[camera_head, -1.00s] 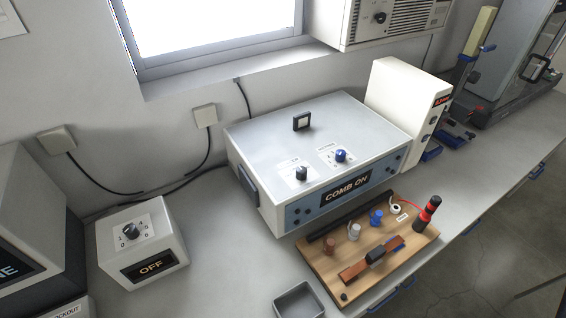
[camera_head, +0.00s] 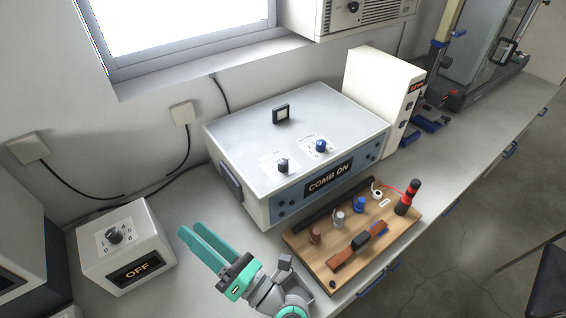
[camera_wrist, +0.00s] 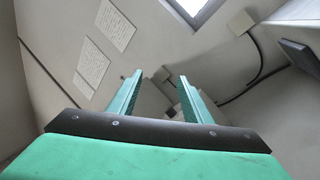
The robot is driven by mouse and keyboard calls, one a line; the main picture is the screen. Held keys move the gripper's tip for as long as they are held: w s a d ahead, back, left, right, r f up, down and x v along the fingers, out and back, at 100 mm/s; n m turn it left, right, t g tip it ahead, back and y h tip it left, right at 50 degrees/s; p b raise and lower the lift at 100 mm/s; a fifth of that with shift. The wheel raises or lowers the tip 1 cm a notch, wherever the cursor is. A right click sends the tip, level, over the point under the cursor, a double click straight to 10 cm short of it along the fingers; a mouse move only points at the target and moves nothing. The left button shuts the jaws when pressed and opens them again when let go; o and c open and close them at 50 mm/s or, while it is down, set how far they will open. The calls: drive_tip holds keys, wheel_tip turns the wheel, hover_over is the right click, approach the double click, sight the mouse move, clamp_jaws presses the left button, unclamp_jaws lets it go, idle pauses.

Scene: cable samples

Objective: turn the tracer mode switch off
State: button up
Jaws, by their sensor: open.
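A large white box (camera_head: 345,112) with a blue front stands on the bench and its display reads COMB ON. A black knob (camera_head: 283,166) and a blue knob (camera_head: 320,146) sit on its top, each on a pale label too small to read. A smaller white box (camera_head: 149,240) at left shows OFF and has a dark dial knob (camera_head: 114,235) on top. I cannot tell by label which knob is the tracer mode switch. My gripper (camera_head: 187,229) is open and empty, between the two boxes and in front of them. Its parted green fingers also show in the wrist view (camera_wrist: 160,76).
A wooden board (camera_head: 310,262) with several small parts and a red-black tool (camera_head: 408,198) lies in front of the large box. Cables hang from wall outlets behind.

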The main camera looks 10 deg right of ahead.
drive_tip(key=w+d+f+n+g+h, duration=0.1)
drive_tip(key=w+d+n+g+h, duration=0.15)
drive_tip(key=w+d, duration=0.2)
drive_tip(key=n+h, duration=0.2)
drive_tip(key=h, duration=0.8)
approach(284, 163)
drive_tip(key=shift+m+g, duration=0.25)
drive_tip(key=x, duration=1)
drive_tip(key=shift+w, duration=0.4)
drive_tip(key=c, duration=1.1)
